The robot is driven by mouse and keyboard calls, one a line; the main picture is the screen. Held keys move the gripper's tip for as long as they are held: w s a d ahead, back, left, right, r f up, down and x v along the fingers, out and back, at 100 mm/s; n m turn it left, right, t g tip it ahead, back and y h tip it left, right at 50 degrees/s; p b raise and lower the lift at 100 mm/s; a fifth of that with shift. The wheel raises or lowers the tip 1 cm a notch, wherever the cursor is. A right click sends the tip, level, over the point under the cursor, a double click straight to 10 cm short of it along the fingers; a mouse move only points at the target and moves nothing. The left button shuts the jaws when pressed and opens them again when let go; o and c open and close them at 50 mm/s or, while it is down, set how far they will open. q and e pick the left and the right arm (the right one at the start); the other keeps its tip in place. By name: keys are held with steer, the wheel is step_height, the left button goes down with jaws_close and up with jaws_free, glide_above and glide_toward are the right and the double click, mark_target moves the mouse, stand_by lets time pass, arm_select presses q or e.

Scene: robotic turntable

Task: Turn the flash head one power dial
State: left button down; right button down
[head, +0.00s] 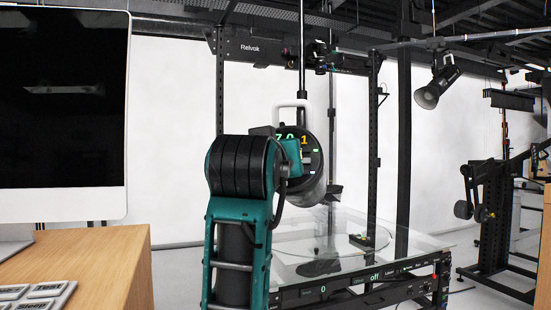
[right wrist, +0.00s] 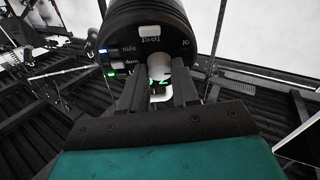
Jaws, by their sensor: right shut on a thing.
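The flash head (head: 317,178) hangs from a pole in the middle of the head view, above the glass turntable. Its rear panel shows green "7.0" and yellow "1" digits, partly covered by my right arm. In the right wrist view the flash head (right wrist: 135,22) appears upside down, with a test button and small lit labels. My right gripper (right wrist: 160,80) is at the panel, its two fingers on either side of the pale power dial (right wrist: 159,71) and shut on it. In the head view my teal hand hides the dial and fingertips. My left gripper is not in view.
A glass-topped turntable (head: 408,244) with a front control panel stands below the flash head. A monitor (head: 62,195) and labelled buttons (head: 35,293) are on a wooden desk (head: 115,260) at left. Another lamp (head: 433,88) hangs at upper right.

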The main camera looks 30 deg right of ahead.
steer(key=n+y+p, duration=0.1)
steer(key=n+p, duration=0.2)
steer(key=n+t+y+p, duration=0.1)
steer(key=n+p, duration=0.2)
steer(key=n, duration=0.1)
steer(key=shift+s+d+r, duration=0.1)
steer(key=shift+d+r, duration=0.05)
steer(key=shift+d, duration=0.05)
steer(key=shift+y, duration=0.3)
steer(key=c, duration=0.8)
jaws_free()
steer(key=shift+s+a, duration=0.1)
